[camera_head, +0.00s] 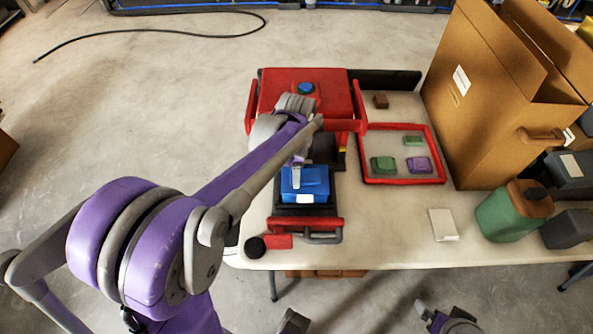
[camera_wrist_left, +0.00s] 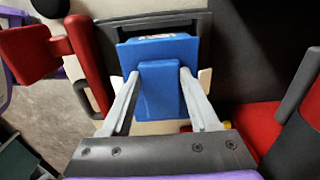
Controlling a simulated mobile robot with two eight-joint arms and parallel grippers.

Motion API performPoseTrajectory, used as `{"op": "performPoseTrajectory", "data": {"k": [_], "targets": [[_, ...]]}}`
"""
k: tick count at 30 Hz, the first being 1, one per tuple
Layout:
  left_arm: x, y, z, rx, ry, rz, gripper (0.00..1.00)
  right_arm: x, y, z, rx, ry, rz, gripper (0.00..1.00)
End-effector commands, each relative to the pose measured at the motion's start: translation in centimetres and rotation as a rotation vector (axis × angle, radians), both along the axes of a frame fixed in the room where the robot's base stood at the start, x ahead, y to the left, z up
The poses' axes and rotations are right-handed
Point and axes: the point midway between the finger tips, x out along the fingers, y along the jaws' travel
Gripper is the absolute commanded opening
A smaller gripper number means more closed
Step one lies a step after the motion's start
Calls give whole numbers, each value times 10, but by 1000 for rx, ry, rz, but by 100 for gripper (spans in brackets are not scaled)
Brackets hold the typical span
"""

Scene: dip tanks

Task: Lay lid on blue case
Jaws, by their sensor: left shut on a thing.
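My left gripper (camera_head: 296,164) is shut on the raised block of a blue lid (camera_wrist_left: 160,90). In the left wrist view my left gripper (camera_wrist_left: 159,76) has a finger on each side of this block. The blue piece (camera_head: 305,178) shows below the gripper in the head view, over the black front part of a red machine. A white label shows on its near side. The lid and the blue case look alike here, and I cannot tell where one ends or whether they touch. Part of my right gripper (camera_head: 436,314) shows at the bottom edge; its jaws are unclear.
The red machine (camera_head: 328,90) stands on a pale table (camera_head: 385,225). A red-rimmed tray (camera_head: 438,150) on the right holds green and purple pieces. A cardboard box (camera_head: 480,100), a green canister (camera_head: 510,212) and a white card (camera_head: 443,224) are further right.

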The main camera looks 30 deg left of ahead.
Motion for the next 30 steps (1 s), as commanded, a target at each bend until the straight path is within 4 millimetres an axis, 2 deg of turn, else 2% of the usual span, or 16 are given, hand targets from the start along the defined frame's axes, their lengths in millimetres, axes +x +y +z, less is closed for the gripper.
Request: {"op": "performPoseTrajectory", "data": {"k": [5, 6, 12, 30], "targets": [[0, 0, 0, 0, 0, 0, 7, 0, 0, 0, 0, 0, 0, 98], [0, 0, 0, 0, 0, 0, 63, 0, 0, 0, 0, 0, 0, 98], [0, 0, 0, 0, 0, 0, 96, 0, 0, 0, 0, 0, 0, 98], [0, 0, 8, 0, 0, 0, 96, 1, 0, 6, 0, -2, 0, 98]]}}
